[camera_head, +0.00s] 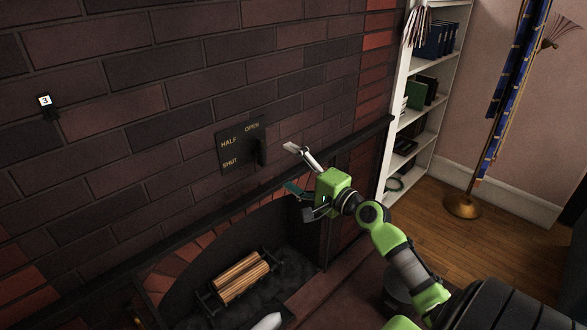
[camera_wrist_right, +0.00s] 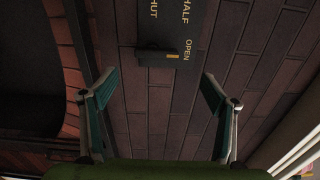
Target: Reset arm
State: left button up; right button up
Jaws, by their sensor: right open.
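My right arm, green and black, comes in from the lower right in the head view. Its gripper (camera_head: 291,168) is open and empty in front of the brick wall, just right of and below a dark damper plate (camera_head: 228,158) marked HALF, OPEN and SHUT. The plate's black lever (camera_head: 261,152) is at the OPEN side. In the right wrist view the two fingers (camera_wrist_right: 157,92) are spread wide with nothing between them, and the plate (camera_wrist_right: 194,20) shows beyond them at the top. The gripper appears apart from the lever. My left gripper is not in view.
Below is a fireplace with logs (camera_head: 240,278) on a grate, under a dark mantel edge. A white bookshelf (camera_head: 398,110) and a brass-based flag stand (camera_head: 463,206) are to the right. A tag marked 3 (camera_head: 45,101) is on the wall at left.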

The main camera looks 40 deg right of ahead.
notch_tip(320, 180, down, 20)
jog(key=s+n+g+h, duration=0.2)
jog(key=g, duration=0.2)
jog(key=s+a+f+n+g, duration=0.2)
jog(key=s+f, duration=0.3)
jog(key=f, duration=0.6)
jog(key=s+a+f+n+g, duration=0.25)
jog(key=s+f, duration=0.25)
jog(key=f, duration=0.7)
jog(key=s+a+f+n+g, duration=0.2)
jog(key=s+a+f+n, duration=0.15)
jog(key=s+f, duration=0.5)
jog(key=s+a+f+n+g, duration=0.2)
jog(key=s+a+f+g, duration=0.15)
jog(key=s+f, duration=0.55)
jog(key=s+a+f+n+g, duration=0.1)
jog(key=s+a+f+n, duration=0.1)
jog(key=s, duration=0.4)
jog(key=s+a+f+n+g, duration=0.1)
jog(key=s+a+n, duration=0.2)
jog(key=s, duration=0.4)
jog(key=s+a+f+n+g, duration=0.1)
jog(key=s+a+f+n, duration=0.1)
jog(key=s+a, duration=0.2)
jog(key=s, duration=0.3)
jog(key=shift+a+f+n, duration=0.35)
jog(key=shift+n, duration=0.05)
jog(key=shift+s, duration=0.15)
